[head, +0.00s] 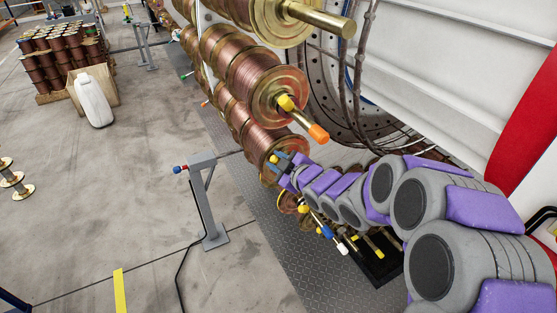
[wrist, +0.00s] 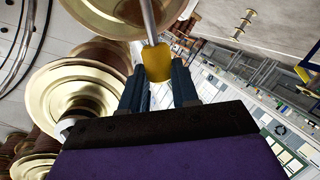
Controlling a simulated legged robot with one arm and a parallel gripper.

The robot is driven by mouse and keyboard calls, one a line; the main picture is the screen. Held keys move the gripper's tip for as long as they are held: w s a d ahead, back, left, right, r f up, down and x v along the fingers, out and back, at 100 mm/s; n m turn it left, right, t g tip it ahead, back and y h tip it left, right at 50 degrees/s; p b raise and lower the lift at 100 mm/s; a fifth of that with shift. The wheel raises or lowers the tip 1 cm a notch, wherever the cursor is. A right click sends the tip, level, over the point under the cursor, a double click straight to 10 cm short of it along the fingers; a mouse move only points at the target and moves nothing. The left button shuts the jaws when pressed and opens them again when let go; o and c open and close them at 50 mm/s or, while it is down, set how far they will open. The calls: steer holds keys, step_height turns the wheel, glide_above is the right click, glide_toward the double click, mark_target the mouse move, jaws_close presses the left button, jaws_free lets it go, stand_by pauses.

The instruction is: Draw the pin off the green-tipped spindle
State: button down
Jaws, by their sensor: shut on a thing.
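My gripper (head: 283,165) is low in the middle of the head view, in front of a copper spool. In the wrist view its two dark fingers (wrist: 158,88) are shut on a yellow pin head (wrist: 157,63). A grey rod (wrist: 148,20) runs from behind that head toward a brass flange (wrist: 105,15). A bit of yellow (head: 274,158) also shows at the fingers in the head view. The tip of the spindle at my gripper is hidden, so its colour cannot be told. A small green tip (head: 186,76) shows farther back along the carousel.
An orange-tipped spindle (head: 318,133) with a yellow pin head (head: 287,102) sticks out just above my gripper. Blue and white tips (head: 335,241) lie below my arm. A grey post (head: 207,205) stands to the left.

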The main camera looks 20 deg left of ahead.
steer(key=shift+a, duration=0.25)
steer(key=s+a+b, duration=0.7)
steer(key=s, duration=0.2)
steer(key=shift+a, duration=0.3)
